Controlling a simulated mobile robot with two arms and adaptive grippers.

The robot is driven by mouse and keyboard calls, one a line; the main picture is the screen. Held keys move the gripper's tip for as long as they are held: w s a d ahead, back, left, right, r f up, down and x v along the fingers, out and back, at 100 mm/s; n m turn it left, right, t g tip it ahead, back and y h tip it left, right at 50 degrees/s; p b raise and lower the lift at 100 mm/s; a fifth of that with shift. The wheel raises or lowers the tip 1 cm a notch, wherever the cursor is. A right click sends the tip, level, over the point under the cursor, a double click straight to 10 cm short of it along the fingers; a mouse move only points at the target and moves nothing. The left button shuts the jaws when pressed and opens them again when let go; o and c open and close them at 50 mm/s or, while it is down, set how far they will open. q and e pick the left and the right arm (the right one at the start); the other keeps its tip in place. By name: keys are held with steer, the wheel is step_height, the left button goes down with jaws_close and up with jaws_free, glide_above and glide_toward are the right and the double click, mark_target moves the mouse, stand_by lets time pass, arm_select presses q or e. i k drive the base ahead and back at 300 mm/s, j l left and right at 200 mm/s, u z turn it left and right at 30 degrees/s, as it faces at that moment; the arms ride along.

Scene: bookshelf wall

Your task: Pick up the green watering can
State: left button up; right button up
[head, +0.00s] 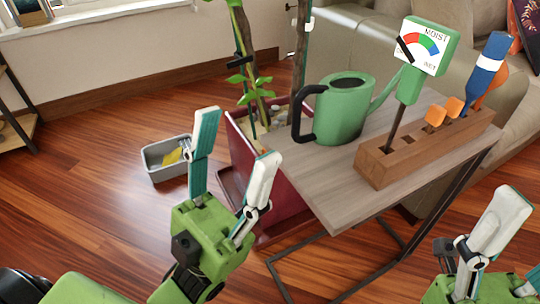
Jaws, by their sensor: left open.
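The green watering can (346,110) stands upright on the small side table (345,190), near its back left. Its black handle (303,118) faces left and its green spout points right. My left gripper (236,134) is open and empty, with its fingers pointing up, in front of the table's left edge and the red planter. It is left of the can and does not touch it. My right gripper (505,206) shows in part at the lower right. One pale finger is clear, but its opening is hard to judge.
A wooden block (425,150) holds a moisture meter (418,55) and orange- and blue-handled tools beside the can. A red planter (250,165) with a plant stands left of the table. A grey bin (160,165) sits on the floor. A sofa (385,40) stands behind.

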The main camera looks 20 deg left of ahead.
mark_target(343, 106)
steer(key=i+j, duration=0.1)
steer(key=j, duration=0.35)
steer(key=i+j, duration=0.1)
steer(key=j, duration=0.3)
steer(key=i+j+u, duration=0.1)
steer(key=j, duration=0.35)
